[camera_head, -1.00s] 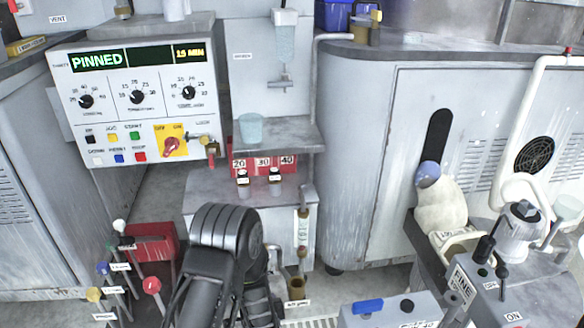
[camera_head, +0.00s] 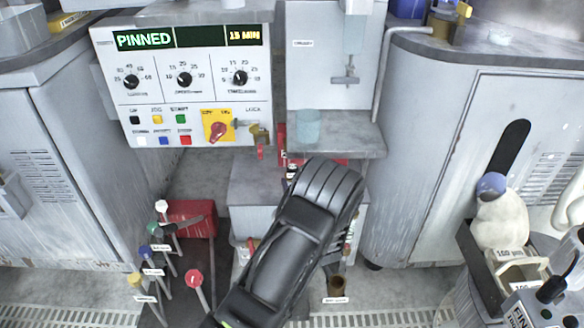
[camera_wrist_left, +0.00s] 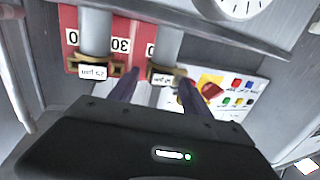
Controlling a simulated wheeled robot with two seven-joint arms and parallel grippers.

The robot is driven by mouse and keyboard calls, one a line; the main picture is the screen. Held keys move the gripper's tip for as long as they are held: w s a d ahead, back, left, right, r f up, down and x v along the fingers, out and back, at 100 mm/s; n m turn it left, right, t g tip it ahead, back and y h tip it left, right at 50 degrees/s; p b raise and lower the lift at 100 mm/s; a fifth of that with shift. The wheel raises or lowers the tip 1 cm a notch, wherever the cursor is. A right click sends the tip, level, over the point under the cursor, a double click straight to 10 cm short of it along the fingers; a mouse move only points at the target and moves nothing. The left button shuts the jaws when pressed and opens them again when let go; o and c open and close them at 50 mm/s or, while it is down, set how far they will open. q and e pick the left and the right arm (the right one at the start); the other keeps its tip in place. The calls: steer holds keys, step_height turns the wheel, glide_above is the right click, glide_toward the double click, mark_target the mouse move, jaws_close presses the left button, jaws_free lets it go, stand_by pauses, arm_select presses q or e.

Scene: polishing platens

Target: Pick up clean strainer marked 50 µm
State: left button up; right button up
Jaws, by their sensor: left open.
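In the left wrist view, which is upside down, two pale grey cylinders with brass-coloured collars and white tags stand before a red numbered panel (camera_wrist_left: 72,45). The strainer on the right (camera_wrist_left: 166,76) has its tag between my fingers; the tag is blurred and may read 50 µm. The other strainer (camera_wrist_left: 95,71) is outside my fingers, to the left. My left gripper (camera_wrist_left: 160,80) is open, its dark fingers on either side of the right strainer. I cannot tell whether they touch it. In the head view my black wrist hides most of the strainers. My right gripper is not in view.
A grey shelf with a clear cup (camera_head: 308,126) overhangs the strainers. A control panel (camera_head: 180,85) reading PINNED stands at left. Coloured levers (camera_head: 195,279) rise at lower left. Tags marked 100 µm show by a white sack (camera_head: 500,218) at right.

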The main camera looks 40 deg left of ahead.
mark_target(290, 166)
arm_select(q)
steer(key=shift+w+a+r, duration=0.15)
steer(key=shift+a+r, duration=0.1)
steer(key=shift+d+r, duration=0.1)
steer(key=shift+b+x, duration=0.3)
steer(key=shift+x, duration=1)
steer(key=x, duration=0.2)
steer(key=b+x, duration=0.1)
steer(key=x, duration=0.1)
steer(key=shift+w+a+f+b, duration=0.15)
steer(key=shift+a+f+b, duration=0.1)
steer(key=shift+a+b, duration=0.1)
steer(key=shift+w+a+r, duration=0.1)
steer(key=shift+w+a, duration=0.05)
